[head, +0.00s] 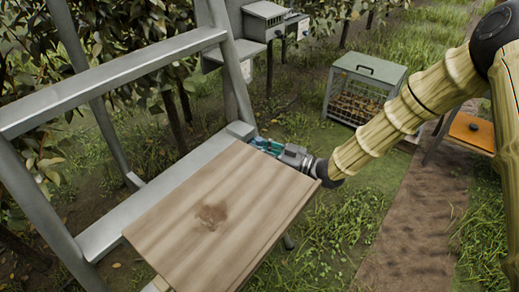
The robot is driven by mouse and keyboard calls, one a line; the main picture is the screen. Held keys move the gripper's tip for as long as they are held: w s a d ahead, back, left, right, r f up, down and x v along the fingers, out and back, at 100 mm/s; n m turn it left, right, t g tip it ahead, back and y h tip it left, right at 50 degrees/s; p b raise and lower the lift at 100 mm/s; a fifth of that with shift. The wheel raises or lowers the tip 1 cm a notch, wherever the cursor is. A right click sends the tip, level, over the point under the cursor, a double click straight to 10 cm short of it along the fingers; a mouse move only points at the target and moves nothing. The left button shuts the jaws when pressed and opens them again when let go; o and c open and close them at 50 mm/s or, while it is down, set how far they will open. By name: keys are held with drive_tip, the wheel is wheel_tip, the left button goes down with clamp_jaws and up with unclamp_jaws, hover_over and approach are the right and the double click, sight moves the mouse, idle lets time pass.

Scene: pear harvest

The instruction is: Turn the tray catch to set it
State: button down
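The wooden tray (190,225) lies flat at the front of the grey metal ladder (130,190), with a dark stain near its middle. My arm reaches in from the right, and my gripper (262,145), with teal fingers, is at the tray's far corner, beside the ladder's right upright. The tray's edge partly hides the fingers. The tray catch cannot be made out; it may be hidden behind the gripper or the tray. I cannot tell whether the fingers are open, shut or touching anything.
A wire-sided crate (366,72) stands on the grass behind. A grey box (265,18) sits on a shelf at the back. An orange table (472,130) with a dark round thing is at the right. Leafy trees crowd the left; a dirt path (425,210) runs right.

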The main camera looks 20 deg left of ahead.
drive_tip(key=shift+s+f+n, duration=0.1)
drive_tip(key=shift+n, duration=0.2)
drive_tip(key=shift+b, duration=0.4)
drive_tip(key=n+h+b, duration=0.1)
drive_tip(key=n+b, duration=0.1)
drive_tip(key=n, duration=0.2)
drive_tip(key=shift+f+b, duration=0.15)
drive_tip(key=shift+b, duration=0.25)
drive_tip(key=n+b, duration=0.2)
drive_tip(key=n, duration=0.1)
drive_tip(key=shift+w+d+h+b, duration=0.1)
drive_tip(key=shift+w+h+b, duration=0.15)
drive_tip(key=shift+h+b, duration=0.15)
drive_tip(key=n+t+b, duration=0.1)
drive_tip(key=n+b, duration=0.3)
drive_tip(key=shift+w+n+h+b, duration=0.1)
drive_tip(key=shift+n+h+b, duration=0.2)
drive_tip(key=shift+h+b, duration=0.1)
drive_tip(key=shift+d+r+n+t+b, duration=0.1)
drive_tip(key=shift+r+n+t+b, duration=0.15)
drive_tip(key=shift+n+b, duration=0.35)
drive_tip(key=shift+r+n+t+b, duration=0.1)
drive_tip(key=shift+n+t+b, duration=0.15)
drive_tip(key=shift+n+b, duration=0.35)
drive_tip(key=c, duration=1.3)
unclamp_jaws()
drive_tip(key=shift+w+r, duration=0.15)
drive_tip(key=shift+r, duration=0.05)
